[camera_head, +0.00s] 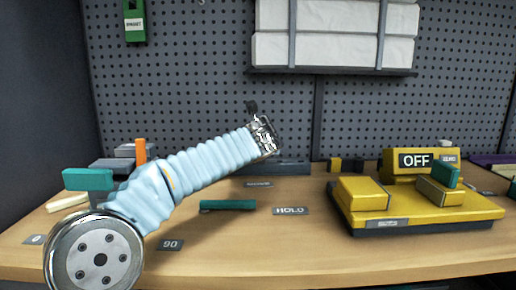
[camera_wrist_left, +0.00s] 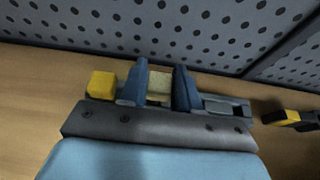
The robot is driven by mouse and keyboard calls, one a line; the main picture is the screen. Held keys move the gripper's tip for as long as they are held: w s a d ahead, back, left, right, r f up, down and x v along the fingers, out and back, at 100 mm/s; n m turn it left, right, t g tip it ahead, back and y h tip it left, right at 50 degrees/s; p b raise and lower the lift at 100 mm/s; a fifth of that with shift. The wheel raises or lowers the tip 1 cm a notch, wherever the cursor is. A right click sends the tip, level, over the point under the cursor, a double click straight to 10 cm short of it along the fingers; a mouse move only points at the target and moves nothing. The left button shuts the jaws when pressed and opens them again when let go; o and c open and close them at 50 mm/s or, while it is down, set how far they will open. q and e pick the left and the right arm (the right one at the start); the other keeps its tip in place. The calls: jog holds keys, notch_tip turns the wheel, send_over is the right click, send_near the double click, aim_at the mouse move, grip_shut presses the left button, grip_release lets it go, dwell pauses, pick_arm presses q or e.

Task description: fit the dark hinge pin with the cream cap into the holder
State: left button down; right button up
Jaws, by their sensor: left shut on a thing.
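My left gripper (camera_head: 264,137) is over the back of the bench in the head view, at the end of the pale blue sleeved arm. In the left wrist view its two blue fingers (camera_wrist_left: 159,88) are shut on a cream piece, which looks like the cap (camera_wrist_left: 160,87) of the hinge pin. The pin's dark shaft cannot be made out. Beyond the fingers is a dark base with a yellow block (camera_wrist_left: 102,84) at left and a grey recessed part (camera_wrist_left: 225,107) at right. I cannot tell whether this base is the holder. My right gripper is not in view.
A teal bar (camera_head: 228,205) lies on the bench beside the HOLD label (camera_head: 290,211). A yellow fixture (camera_head: 470,207) with an OFF sign (camera_head: 415,160) stands at right. A dark low bar (camera_head: 290,168) lies along the back. The front middle is clear.

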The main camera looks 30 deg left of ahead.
pick_arm(q)
jog(key=shift+f, duration=0.1)
jog(key=c, duration=0.7)
grip_release()
jog(key=shift+c, duration=0.2)
jog(key=b+v, duration=0.1)
jog(key=v, duration=1.2)
jog(key=shift+s+d, duration=0.25)
jog(key=shift+s, duration=0.05)
